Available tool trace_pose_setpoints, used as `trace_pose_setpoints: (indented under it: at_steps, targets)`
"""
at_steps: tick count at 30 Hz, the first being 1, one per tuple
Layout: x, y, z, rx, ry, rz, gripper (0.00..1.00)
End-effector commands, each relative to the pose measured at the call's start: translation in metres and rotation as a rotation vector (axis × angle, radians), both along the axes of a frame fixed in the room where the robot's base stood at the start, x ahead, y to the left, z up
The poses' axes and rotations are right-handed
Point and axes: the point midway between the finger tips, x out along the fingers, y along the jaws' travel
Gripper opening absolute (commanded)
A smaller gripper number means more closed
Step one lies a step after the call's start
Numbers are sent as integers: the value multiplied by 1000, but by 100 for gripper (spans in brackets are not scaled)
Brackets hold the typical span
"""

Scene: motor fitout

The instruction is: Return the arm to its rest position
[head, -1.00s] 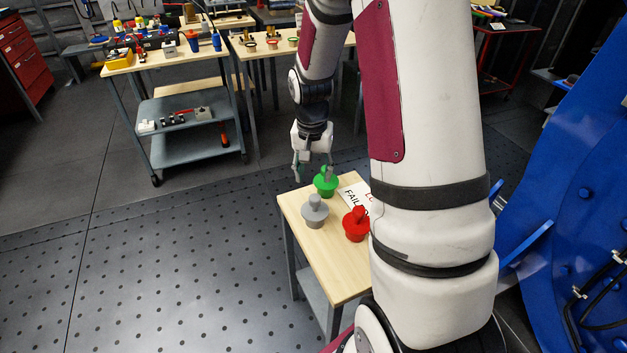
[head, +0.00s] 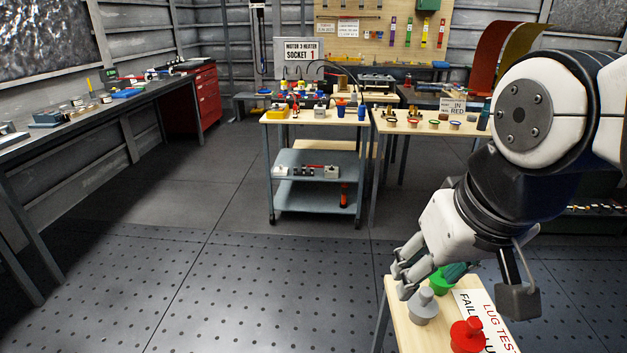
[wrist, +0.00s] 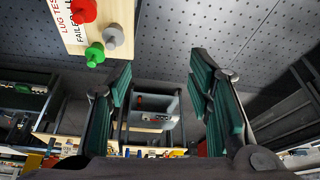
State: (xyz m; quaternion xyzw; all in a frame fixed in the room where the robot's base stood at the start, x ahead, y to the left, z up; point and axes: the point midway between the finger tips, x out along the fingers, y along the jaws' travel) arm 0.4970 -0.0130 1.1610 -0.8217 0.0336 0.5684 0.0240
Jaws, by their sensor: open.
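My gripper (head: 428,280) is open and empty at the lower right of the head view, in front of or over the small wooden table (head: 400,318). In the wrist view its two green-padded fingers (wrist: 160,95) stand wide apart with only distant floor and a cart between them. My arm is bent, with a large joint at the upper right of the head view. On the small table are a grey knob-shaped piece (head: 424,306), a green one (head: 441,283) partly hidden by my gripper, and a red one (head: 467,335).
A printed sign (head: 497,318) lies on the small table. A grey cart (head: 315,175) with a loaded wooden top stands beyond, beside a second table (head: 425,122) with coloured rings. A long bench (head: 95,115) runs along the left wall. The floor at centre and left is clear.

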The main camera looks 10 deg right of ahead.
Motion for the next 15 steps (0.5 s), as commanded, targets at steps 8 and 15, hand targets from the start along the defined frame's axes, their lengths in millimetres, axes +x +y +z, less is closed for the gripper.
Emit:
trace_pose_setpoints:
  at_steps: [8,15]
  targets:
    - [-27,10,2,-12,-27,84,47]
    - [-27,10,2,-12,-27,84,47]
